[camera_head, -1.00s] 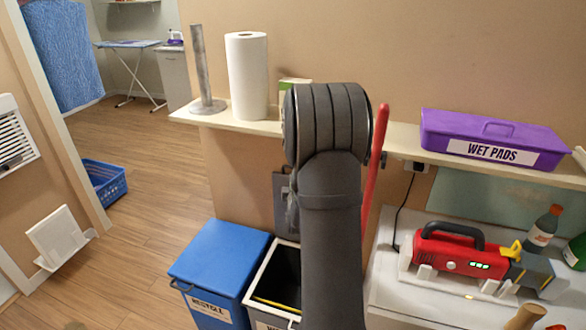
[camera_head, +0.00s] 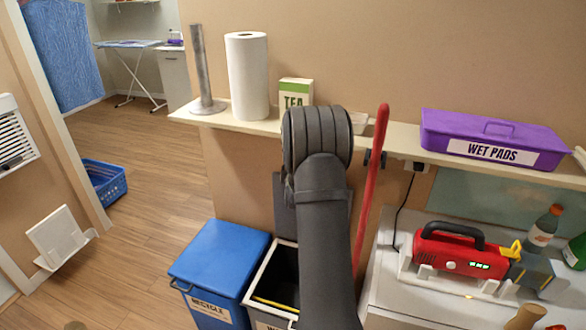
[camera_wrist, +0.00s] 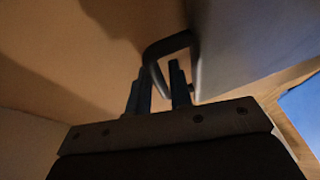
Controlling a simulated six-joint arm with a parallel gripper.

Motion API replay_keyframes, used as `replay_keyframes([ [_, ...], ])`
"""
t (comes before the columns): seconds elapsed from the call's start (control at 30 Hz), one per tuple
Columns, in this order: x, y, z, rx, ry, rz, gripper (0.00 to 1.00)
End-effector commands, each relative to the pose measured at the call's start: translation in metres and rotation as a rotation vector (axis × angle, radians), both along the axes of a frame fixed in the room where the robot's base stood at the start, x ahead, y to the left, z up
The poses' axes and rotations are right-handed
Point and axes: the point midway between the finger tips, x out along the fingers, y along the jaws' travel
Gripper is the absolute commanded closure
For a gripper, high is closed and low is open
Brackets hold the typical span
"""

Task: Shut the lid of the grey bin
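The grey bin (camera_head: 257,275) stands on the floor at bottom centre of the head view, open, with a dark inside and a pale rim. Its grey lid (camera_head: 283,208) is raised behind the opening, near the wall, and is partly hidden by my arm. In the wrist view the lid (camera_wrist: 240,45) is the grey panel at right, with a loop handle (camera_wrist: 171,43) on it. My gripper (camera_wrist: 160,80) is at the handle, its fingers apart, with one leg of the loop appearing between them. A firm grip does not show. The head view hides my gripper behind my arm.
A blue recycle bin (camera_head: 220,262) stands directly left of the grey bin. A shelf (camera_head: 250,124) above holds a paper roll (camera_head: 247,75), a tea box (camera_head: 296,92) and a purple box (camera_head: 493,135). A red pole (camera_head: 371,190) stands right of my arm.

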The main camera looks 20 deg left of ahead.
Motion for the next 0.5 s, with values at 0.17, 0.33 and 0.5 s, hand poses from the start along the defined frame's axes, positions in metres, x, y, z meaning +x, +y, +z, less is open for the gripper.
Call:
replay_keyframes([
  [0.17, -0.0002, 0.0, 0.0001, 0.0, 0.0, 0.0, 1.0],
  [0.33, -0.0005, 0.0, 0.0003, 0.0, 0.0, 0.0, 1.0],
  [0.5, -0.0078, 0.0005, 0.0007, 0.0, -0.001, 0.001, 1.0],
])
